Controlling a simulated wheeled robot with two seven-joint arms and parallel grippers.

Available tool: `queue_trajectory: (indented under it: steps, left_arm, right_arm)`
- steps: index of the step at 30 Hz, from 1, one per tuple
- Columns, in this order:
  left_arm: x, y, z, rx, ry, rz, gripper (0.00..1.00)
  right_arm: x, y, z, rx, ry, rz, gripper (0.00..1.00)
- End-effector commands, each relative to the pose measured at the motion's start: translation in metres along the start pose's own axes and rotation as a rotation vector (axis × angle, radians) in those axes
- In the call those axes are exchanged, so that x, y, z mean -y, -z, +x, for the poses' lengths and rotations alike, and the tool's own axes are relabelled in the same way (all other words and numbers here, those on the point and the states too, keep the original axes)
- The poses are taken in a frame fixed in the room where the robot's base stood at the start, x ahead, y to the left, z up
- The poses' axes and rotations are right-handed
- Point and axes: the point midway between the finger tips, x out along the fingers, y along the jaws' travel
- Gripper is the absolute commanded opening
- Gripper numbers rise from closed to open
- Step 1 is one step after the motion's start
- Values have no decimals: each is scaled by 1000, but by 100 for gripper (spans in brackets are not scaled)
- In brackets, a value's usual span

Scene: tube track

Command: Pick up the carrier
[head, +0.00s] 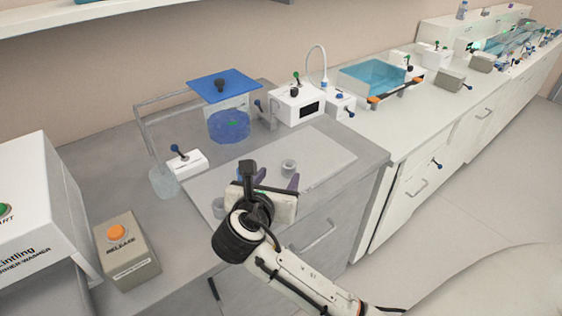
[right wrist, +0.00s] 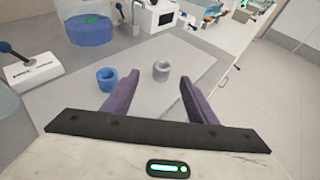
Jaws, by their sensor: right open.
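Two small, round, hollow pieces sit upright on a light mat on the counter, and I cannot tell which is the carrier. A grey one (head: 288,167) stands beyond my right gripper, and it also shows in the right wrist view (right wrist: 161,70). My left gripper is not in view.
The mat (head: 322,160) has free room on its right. Behind it stand a blue-lidded container (head: 229,124) and a white lever box (head: 188,161). A release button box (head: 128,255) is at the left. The counter's front edge is close.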

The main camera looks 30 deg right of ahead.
Motion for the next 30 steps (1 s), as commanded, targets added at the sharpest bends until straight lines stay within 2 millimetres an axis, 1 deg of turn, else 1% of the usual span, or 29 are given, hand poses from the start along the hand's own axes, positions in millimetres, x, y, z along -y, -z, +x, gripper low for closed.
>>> queue_trajectory:
  steps: [1,4,6,10,14,18,21,24,29,30]
  left_arm:
    - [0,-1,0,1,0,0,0]
    - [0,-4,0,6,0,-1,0]
    - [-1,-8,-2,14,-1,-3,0]
    - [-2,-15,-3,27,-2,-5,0]
    - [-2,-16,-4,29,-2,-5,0]
    - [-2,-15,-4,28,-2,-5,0]
    - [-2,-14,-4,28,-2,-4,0]
    - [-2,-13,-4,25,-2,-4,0]
    - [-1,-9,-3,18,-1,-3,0]
    - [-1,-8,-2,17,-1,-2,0]
  right_arm:
    - [2,0,9,2,6,-3,52]
    - [1,0,25,1,5,-1,52]
    - [1,0,33,1,4,-1,52]
    - [1,0,42,0,1,1,52]
    - [2,1,57,1,3,1,52]
    - [2,2,79,0,3,0,52]
    - [1,1,89,0,2,2,52]
    - [1,2,93,-1,1,3,52]
    - [1,2,93,-1,1,3,52]
    - [1,2,93,-1,1,3,49]
